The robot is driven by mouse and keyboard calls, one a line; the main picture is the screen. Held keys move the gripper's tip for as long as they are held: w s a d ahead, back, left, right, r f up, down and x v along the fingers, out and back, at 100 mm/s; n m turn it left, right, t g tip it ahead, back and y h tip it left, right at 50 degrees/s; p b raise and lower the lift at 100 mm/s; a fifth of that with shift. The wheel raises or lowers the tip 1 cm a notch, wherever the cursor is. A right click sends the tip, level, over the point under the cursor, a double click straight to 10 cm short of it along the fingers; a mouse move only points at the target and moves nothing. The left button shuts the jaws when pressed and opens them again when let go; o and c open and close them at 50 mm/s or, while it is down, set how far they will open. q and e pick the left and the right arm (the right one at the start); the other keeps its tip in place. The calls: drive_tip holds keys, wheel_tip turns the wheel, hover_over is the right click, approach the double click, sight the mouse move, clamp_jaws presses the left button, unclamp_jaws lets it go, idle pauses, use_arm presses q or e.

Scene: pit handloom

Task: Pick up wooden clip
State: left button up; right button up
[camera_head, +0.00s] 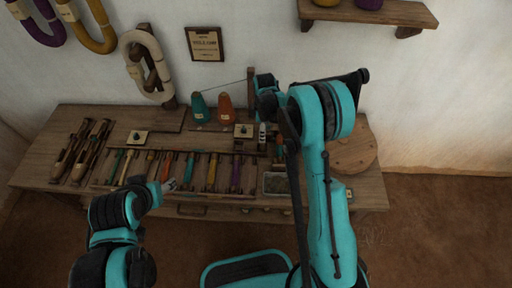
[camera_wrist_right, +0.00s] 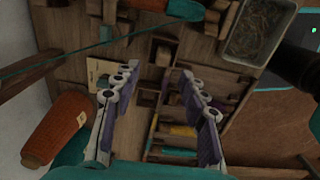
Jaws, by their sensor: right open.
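My right gripper (camera_head: 270,138) is over the back right part of the wooden workbench (camera_head: 80,120). In the right wrist view its fingers (camera_wrist_right: 158,72) are spread wide with nothing held between them. A small brown wooden piece (camera_wrist_right: 163,56), possibly the wooden clip, lies on the bench just beyond the fingertips and apart from them. I cannot tell the clip for sure in the head view, where my right arm covers part of the bench. My left gripper (camera_head: 168,186) is by the front edge of the bench, too small to read.
An orange thread cone (camera_head: 225,110) stands close to my right gripper, also in the right wrist view (camera_wrist_right: 62,125). A green cone (camera_head: 199,108) stands beside it. A metal tray (camera_head: 276,183) is at the front right. Coloured tools (camera_head: 190,168) lie in a row.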

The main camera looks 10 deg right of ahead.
sight(262, 144)
wheel_tip(262, 144, down, 3)
drive_tip(key=shift+f+b, duration=0.1)
drive_tip(key=shift+b, duration=0.45)
drive_tip(key=f, duration=0.1)
drive_tip(key=f+b, duration=0.2)
drive_tip(key=f, duration=0.1)
drive_tip(key=shift+s+f, duration=0.1)
drive_tip(key=shift+s, duration=0.15)
drive_tip(key=shift+f+b, duration=0.3)
drive_tip(key=shift+f, duration=0.1)
drive_tip(key=shift+r, duration=0.1)
drive_tip(key=shift+c, duration=0.9)
drive_tip(key=c, duration=0.8)
